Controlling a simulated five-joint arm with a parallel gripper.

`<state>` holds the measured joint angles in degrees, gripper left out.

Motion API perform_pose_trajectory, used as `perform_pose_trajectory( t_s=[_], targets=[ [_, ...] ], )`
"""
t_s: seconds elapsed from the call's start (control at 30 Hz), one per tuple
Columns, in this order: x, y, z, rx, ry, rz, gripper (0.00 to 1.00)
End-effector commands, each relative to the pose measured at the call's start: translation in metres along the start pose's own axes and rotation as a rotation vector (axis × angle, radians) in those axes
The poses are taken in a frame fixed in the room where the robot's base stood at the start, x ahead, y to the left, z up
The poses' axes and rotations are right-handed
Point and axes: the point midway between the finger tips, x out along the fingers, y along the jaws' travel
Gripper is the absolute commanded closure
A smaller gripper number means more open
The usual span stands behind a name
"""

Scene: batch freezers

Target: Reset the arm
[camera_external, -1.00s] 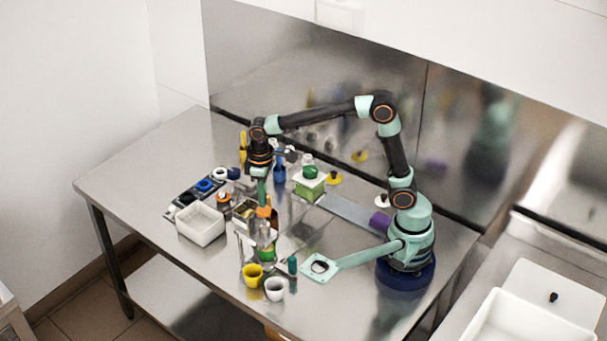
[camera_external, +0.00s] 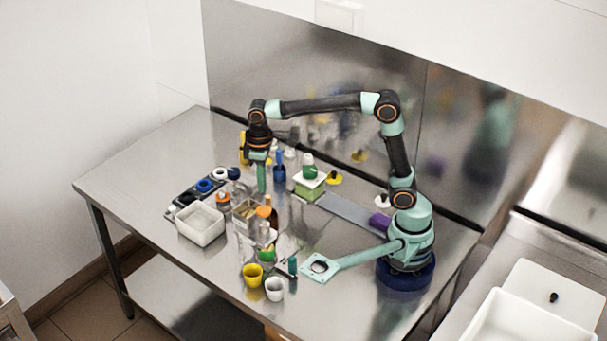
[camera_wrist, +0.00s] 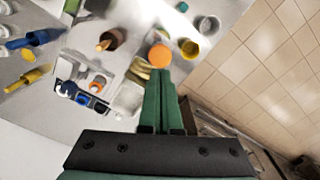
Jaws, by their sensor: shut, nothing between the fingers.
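My gripper (camera_external: 261,178) is above the left middle of the steel table (camera_external: 140,170), pointing down, with green fingers. In the wrist view my gripper (camera_wrist: 160,78) has its two green fingers together with nothing between them. An orange-capped bottle (camera_external: 264,212) stands in front of and below the fingers; its round cap shows just beyond the fingertips in the wrist view (camera_wrist: 160,56). My gripper appears clear of the things on the table.
Around it are a white bin (camera_external: 200,224), a dark tray with coloured rings (camera_external: 205,186), a green-and-white box (camera_external: 309,186), a yellow cup (camera_external: 252,275) and a white cup (camera_external: 274,288). A steel back wall (camera_external: 330,110) runs behind. The table's left end is clear.

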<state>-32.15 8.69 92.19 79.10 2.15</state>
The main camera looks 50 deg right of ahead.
Motion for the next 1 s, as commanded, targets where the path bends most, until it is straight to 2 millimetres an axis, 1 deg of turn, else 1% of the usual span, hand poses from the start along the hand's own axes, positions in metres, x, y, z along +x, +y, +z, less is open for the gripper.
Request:
perform_pose_trajectory(
  t_s=[0.07,0.13,0.27,0.4,0.5,0.6,0.7,0.8,0.9,1.0],
  targets=[
    [-0.001,0.003,0.002,0.007,0.006,0.000,1.00],
    [-0.003,0.011,0.006,0.026,0.022,-0.001,1.00],
    [-0.010,0.041,0.025,0.100,0.091,0.002,1.00],
    [-0.013,0.081,0.057,0.209,0.194,0.016,1.00],
    [-0.010,0.105,0.082,0.288,0.266,0.034,1.00],
    [-0.005,0.125,0.106,0.362,0.337,0.058,1.00],
    [0.003,0.140,0.128,0.426,0.397,0.084,1.00],
    [0.010,0.150,0.144,0.473,0.441,0.107,1.00],
    [0.015,0.155,0.153,0.501,0.468,0.122,1.00],
    [0.017,0.158,0.157,0.513,0.480,0.129,1.00]
  ],
)
